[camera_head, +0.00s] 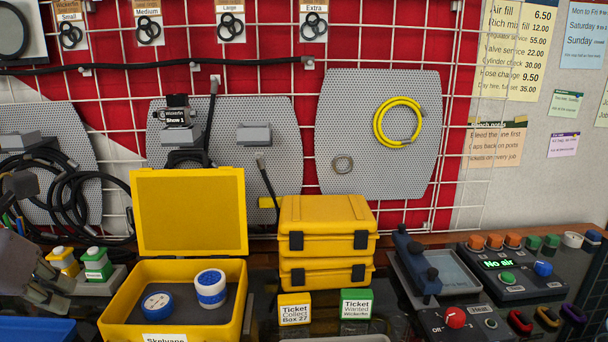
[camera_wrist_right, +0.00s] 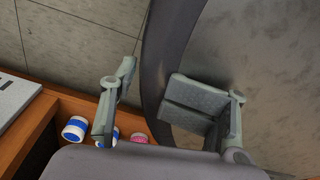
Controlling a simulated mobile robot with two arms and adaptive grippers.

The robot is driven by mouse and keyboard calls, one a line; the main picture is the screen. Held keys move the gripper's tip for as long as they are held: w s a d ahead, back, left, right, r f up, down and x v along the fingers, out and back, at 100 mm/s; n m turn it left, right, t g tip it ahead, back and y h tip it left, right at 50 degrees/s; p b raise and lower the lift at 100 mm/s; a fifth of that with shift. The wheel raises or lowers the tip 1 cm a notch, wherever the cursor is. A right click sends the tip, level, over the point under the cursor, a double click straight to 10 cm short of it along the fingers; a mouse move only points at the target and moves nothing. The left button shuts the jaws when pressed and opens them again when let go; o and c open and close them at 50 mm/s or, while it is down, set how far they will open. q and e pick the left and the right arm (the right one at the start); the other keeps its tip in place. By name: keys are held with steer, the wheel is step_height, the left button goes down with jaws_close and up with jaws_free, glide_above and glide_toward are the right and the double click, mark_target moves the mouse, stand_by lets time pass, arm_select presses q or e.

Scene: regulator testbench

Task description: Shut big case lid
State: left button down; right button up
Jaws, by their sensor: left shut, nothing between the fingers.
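The big yellow case (camera_head: 174,323) stands open at the front left of the bench. Its lid (camera_head: 189,212) stands upright at the back edge. My left gripper (camera_head: 45,292) is at the left picture edge, shut and empty, to the left of the case and apart from the lid. My right gripper (camera_wrist_right: 165,105) shows only in the right wrist view, with its fingers apart and nothing between them. The case is not in that view.
Two shut yellow cases (camera_head: 326,228) are stacked to the right of the lid. Ticket blocks (camera_head: 356,304) stand in front of them. Green and yellow push-button pieces (camera_head: 96,264) stand left of the open case. A control panel (camera_head: 506,270) is at right.

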steer(key=r+p, duration=0.2)
steer(key=d+r+p, duration=0.1)
steer(key=r+p, duration=0.1)
steer(key=r, duration=0.1)
steer(key=shift+s+d+p, duration=0.1)
steer(key=shift+d+p, duration=0.05)
steer(key=shift+p, duration=0.15)
steer(key=shift+a, duration=0.2)
steer(key=shift+a, duration=0.35)
